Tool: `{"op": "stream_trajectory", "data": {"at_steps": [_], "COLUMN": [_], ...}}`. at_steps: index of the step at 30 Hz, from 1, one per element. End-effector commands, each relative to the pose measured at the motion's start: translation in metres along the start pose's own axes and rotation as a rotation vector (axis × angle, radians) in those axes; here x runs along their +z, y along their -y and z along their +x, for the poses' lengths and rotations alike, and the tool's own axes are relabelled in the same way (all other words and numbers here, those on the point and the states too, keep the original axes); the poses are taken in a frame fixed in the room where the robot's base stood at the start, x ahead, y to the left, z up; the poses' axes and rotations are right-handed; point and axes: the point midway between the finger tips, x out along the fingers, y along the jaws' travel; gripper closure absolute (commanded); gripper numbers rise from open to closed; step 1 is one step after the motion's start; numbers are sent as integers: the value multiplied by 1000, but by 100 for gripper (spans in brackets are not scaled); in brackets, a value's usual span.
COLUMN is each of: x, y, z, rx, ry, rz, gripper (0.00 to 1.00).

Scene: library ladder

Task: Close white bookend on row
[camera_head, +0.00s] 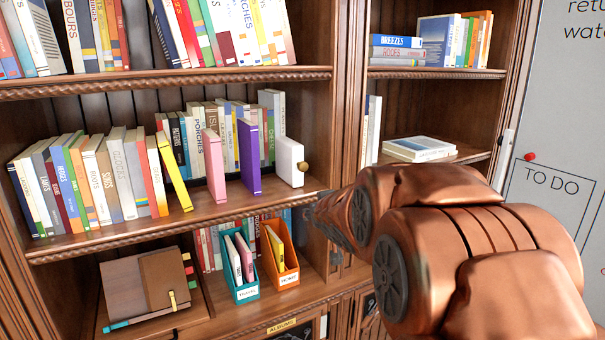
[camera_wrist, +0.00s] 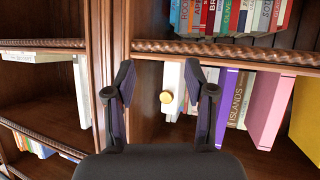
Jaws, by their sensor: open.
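The white bookend (camera_head: 288,158) with a round brass knob (camera_head: 303,167) stands upright at the right end of the middle shelf. To its left, apart, stand a purple book (camera_head: 249,158), a pink book (camera_head: 213,165) and a tilted yellow book (camera_head: 174,172), with gaps between them. My gripper is open and empty. The head view hides it behind my arm. The purple book also shows in the wrist view (camera_wrist: 226,95).
A row of books (camera_head: 95,180) fills the shelf's left part, and more stand behind. A wooden upright (camera_head: 343,100) borders the bookend's right side, with a narrow gap. Teal (camera_head: 241,291) and orange (camera_head: 289,277) file boxes stand on the shelf below.

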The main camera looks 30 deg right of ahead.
Motion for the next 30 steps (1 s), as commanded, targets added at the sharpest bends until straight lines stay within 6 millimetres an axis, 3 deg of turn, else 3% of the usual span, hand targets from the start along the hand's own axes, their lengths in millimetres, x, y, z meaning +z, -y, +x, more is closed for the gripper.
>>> {"op": "stream_trajectory", "data": {"at_steps": [3, 9, 20, 30], "x": [-30, -70, -90, -107], "y": [-13, -18, -14, -3], "z": [22, 36, 36, 66], "rx": [-49, -182, -316, -316], "ry": [-152, -354, -473, -470], "rz": [13, 22, 27, 25], "gripper": [46, 46, 46, 46]}}
